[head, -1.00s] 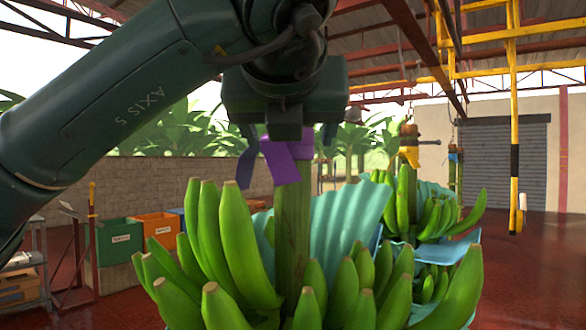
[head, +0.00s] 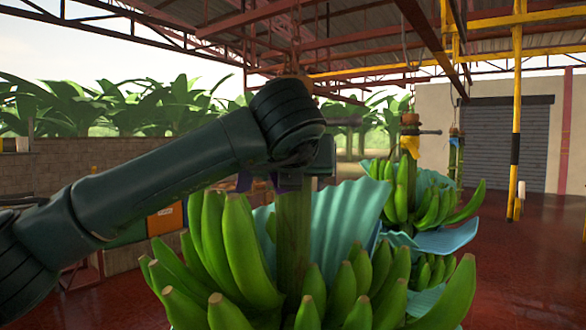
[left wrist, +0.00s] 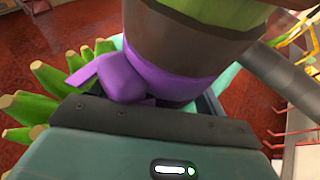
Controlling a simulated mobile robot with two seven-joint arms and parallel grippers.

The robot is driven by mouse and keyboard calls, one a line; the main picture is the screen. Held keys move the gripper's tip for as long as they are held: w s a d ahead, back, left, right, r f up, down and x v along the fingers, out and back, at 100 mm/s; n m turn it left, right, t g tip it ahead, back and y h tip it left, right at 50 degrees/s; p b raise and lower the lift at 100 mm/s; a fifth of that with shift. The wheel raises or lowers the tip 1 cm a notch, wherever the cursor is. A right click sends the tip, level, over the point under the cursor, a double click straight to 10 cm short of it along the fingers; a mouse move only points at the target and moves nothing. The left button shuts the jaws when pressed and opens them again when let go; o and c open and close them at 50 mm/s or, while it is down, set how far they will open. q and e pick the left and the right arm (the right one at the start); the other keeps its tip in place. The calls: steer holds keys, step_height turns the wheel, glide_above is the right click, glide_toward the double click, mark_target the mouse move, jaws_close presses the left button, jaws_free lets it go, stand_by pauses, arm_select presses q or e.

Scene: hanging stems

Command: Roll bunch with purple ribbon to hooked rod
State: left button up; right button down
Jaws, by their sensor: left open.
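The near bunch of green bananas (head: 235,250) hangs on a thick green stem (head: 292,235), with blue sheeting (head: 340,222) beside it. The purple ribbon (left wrist: 170,75) is tied around the stem and fills the middle of the left wrist view; in the head view only a small dark bit shows. My left gripper (head: 312,165) is open at the upper stem, at ribbon height. Its fingertips are hidden, so I cannot tell whether they go around the stem. I cannot make out the hooked rod for certain. My right gripper is not in view.
A second bunch (head: 425,205) with a yellow ribbon (head: 411,146) hangs behind to the right. A yellow post (head: 516,110) with a black band stands farther right. Crates (head: 165,218) are at the left, partly behind my arm. The red floor (head: 535,265) at right is clear.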

arm_select(q)
steer(key=shift+c, duration=0.4)
steer(key=c, duration=1.3)
